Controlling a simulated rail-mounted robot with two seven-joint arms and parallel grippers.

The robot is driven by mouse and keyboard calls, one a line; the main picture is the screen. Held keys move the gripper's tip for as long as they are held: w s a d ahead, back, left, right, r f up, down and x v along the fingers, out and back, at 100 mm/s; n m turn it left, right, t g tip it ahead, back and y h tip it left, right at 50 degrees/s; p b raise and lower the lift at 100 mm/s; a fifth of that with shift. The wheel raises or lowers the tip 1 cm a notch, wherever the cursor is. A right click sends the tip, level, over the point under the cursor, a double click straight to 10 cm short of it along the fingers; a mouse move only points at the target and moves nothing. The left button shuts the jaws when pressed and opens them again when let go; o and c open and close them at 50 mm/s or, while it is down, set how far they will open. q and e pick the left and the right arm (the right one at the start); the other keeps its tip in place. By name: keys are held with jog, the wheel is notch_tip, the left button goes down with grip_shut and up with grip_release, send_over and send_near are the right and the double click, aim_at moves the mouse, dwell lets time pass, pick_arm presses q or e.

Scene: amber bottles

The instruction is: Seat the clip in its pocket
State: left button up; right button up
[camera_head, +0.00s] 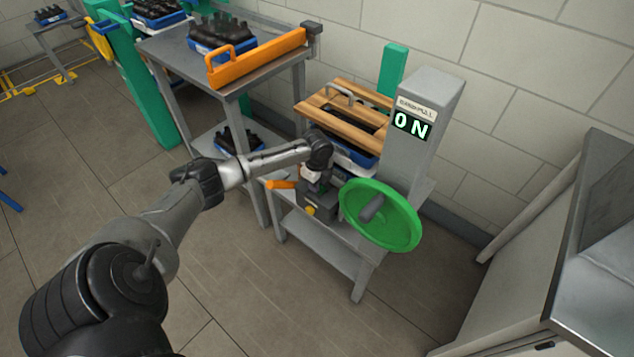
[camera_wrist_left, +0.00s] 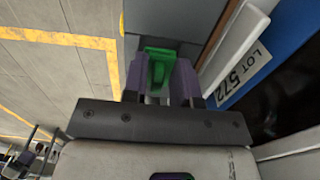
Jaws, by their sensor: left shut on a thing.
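My left gripper (camera_head: 317,182) is at the front of the small grey stand, just above a dark grey block (camera_head: 318,205). In the left wrist view, the purple fingers of my left gripper (camera_wrist_left: 160,78) are shut on the green clip (camera_wrist_left: 160,56). The clip lies between the fingertips, against a grey surface. The pocket cannot be made out, and I cannot tell whether the clip touches or sits in it. My right gripper is not in view.
An orange lever (camera_head: 281,184) sticks out left. A wooden slatted cover (camera_head: 318,103) lies behind. A bench with an orange rail (camera_head: 255,60) stands further left.

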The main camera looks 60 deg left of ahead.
pick_arm(q)
jog(key=shift+f, duration=0.7)
jog(key=o, duration=1)
jog(key=shift+r+p, duration=2.2)
jog(key=shift+r, duration=4.8)
